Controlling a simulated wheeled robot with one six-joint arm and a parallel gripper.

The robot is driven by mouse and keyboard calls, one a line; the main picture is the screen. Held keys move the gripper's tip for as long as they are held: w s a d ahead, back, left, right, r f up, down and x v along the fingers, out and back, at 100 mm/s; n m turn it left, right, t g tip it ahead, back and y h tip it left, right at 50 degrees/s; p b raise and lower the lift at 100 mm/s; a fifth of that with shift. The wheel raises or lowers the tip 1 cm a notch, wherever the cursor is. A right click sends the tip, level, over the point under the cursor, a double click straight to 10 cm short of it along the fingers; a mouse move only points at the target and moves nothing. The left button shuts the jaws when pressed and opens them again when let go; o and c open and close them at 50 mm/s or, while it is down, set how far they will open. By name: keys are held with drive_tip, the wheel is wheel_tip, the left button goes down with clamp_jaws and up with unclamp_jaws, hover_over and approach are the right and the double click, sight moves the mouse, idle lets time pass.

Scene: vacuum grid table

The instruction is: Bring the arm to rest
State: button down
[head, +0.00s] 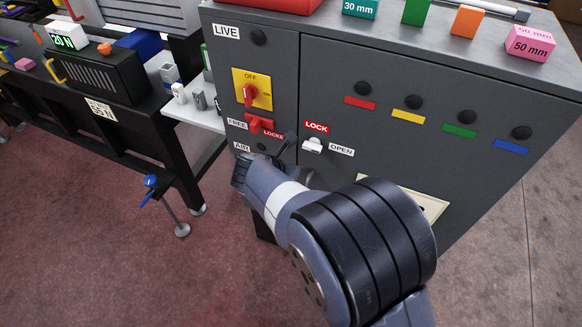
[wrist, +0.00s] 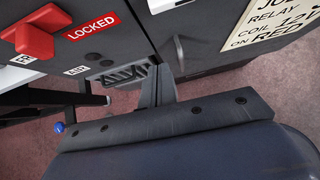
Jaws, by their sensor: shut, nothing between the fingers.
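My gripper (head: 287,143) is shut and empty, low in front of the grey cabinet (head: 420,165). In the head view my forearm and wrist hide part of the cabinet's lower front. The narrow dark fingers also show in the wrist view (wrist: 156,85), together, with nothing between them. They are close to the cabinet face, below and right of the red lever (head: 262,123) marked FREE and LOCKED, and left of the white lever (head: 312,145) marked LOCK and OPEN. I cannot tell whether they touch the cabinet.
A red rotary switch (head: 250,95) on a yellow plate sits higher on the cabinet. Coloured blocks, including a pink one (head: 530,42), stand on top. A dark table (head: 90,135) with equipment is at the left. The reddish floor (head: 90,250) is open at lower left.

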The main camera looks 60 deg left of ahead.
drive_tip(key=v, duration=0.3)
drive_tip(key=shift+s+d+r, duration=0.1)
drive_tip(key=shift+s+d, duration=0.05)
